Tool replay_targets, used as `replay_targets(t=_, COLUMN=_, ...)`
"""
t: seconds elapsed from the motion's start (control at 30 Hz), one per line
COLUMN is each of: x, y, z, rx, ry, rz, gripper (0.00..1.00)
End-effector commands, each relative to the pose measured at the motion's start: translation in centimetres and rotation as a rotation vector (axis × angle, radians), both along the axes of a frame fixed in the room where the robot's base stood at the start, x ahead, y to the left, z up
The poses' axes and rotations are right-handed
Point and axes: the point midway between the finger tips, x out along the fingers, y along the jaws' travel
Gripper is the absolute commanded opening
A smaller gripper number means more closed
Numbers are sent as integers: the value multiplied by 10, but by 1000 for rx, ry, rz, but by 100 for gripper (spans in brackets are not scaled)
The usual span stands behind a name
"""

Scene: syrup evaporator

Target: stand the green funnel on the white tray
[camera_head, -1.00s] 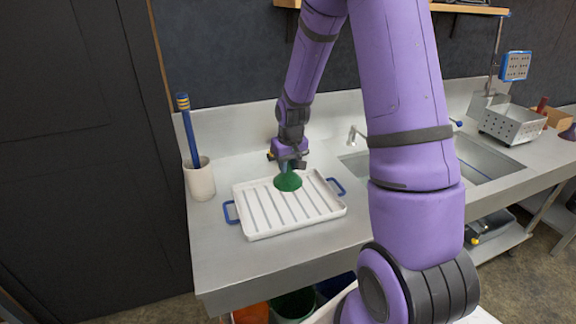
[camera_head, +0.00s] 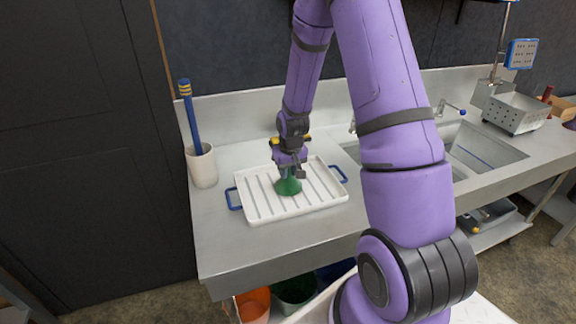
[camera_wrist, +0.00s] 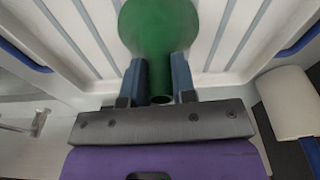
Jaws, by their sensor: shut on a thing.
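The green funnel (camera_head: 287,187) is at the middle of the white tray (camera_head: 254,213), wide mouth down and narrow stem up. My gripper (camera_head: 287,170) is above it, shut on its stem. In the wrist view the two blue fingers of my gripper (camera_wrist: 160,82) lie on either side of the green funnel (camera_wrist: 158,28), near its stem end. The ribbed white tray (camera_wrist: 245,62) fills the background there. I cannot tell whether the funnel's rim touches the tray or is just above it.
A white cup (camera_head: 202,166) with a blue-handled tool (camera_head: 190,118) stands left of the tray. A sink (camera_head: 470,155) lies to the right, with a perforated metal basket (camera_head: 515,110) beyond it. Orange (camera_head: 253,305) and green (camera_head: 295,290) bins are under the counter.

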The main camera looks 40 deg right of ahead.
Motion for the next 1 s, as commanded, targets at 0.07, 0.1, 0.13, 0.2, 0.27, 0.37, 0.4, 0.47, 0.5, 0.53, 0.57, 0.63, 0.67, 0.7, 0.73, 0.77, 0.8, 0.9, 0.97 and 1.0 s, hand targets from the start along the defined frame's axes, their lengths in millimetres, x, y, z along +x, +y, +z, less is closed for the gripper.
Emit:
replay_targets(t=0.07, x=0, y=0, z=-2, rx=0, ry=0, rz=0, gripper=0)
replay_targets(t=0.1, x=0, y=0, z=-3, rx=0, ry=0, rz=0, gripper=0)
replay_targets(t=0.13, x=0, y=0, z=-3, rx=0, ry=-1, rz=0, gripper=0)
replay_targets(t=0.2, x=0, y=0, z=-4, rx=0, ry=-1, rz=0, gripper=0)
replay_targets(t=0.27, x=0, y=0, z=-4, rx=0, ry=-1, rz=0, gripper=0)
replay_targets(t=0.37, x=0, y=0, z=-4, rx=0, ry=-1, rz=0, gripper=0)
replay_targets(t=0.4, x=0, y=0, z=-4, rx=0, ry=-1, rz=0, gripper=0)
replay_targets(t=0.47, x=0, y=0, z=-4, rx=0, ry=-1, rz=0, gripper=0)
replay_targets(t=0.5, x=0, y=0, z=-4, rx=0, ry=-1, rz=0, gripper=0)
replay_targets(t=0.53, x=0, y=0, z=-4, rx=0, ry=-1, rz=0, gripper=0)
replay_targets(t=0.57, x=0, y=0, z=-4, rx=0, ry=-1, rz=0, gripper=0)
replay_targets(t=0.63, x=0, y=0, z=-5, rx=0, ry=-1, rz=0, gripper=0)
replay_targets(t=0.67, x=0, y=0, z=-5, rx=0, ry=-1, rz=0, gripper=0)
replay_targets(t=0.7, x=0, y=0, z=-6, rx=0, ry=-1, rz=0, gripper=0)
replay_targets(t=0.73, x=0, y=0, z=-6, rx=0, ry=-1, rz=0, gripper=0)
replay_targets(t=0.77, x=0, y=0, z=-7, rx=0, ry=-1, rz=0, gripper=0)
replay_targets(t=0.8, x=0, y=0, z=-8, rx=0, ry=-1, rz=0, gripper=0)
replay_targets(t=0.9, x=0, y=0, z=-9, rx=0, ry=-1, rz=0, gripper=0)
replay_targets(t=0.97, x=0, y=0, z=-9, rx=0, ry=-1, rz=0, gripper=0)
replay_targets(t=1.0, x=0, y=0, z=-9, rx=0, ry=-1, rz=0, gripper=0)
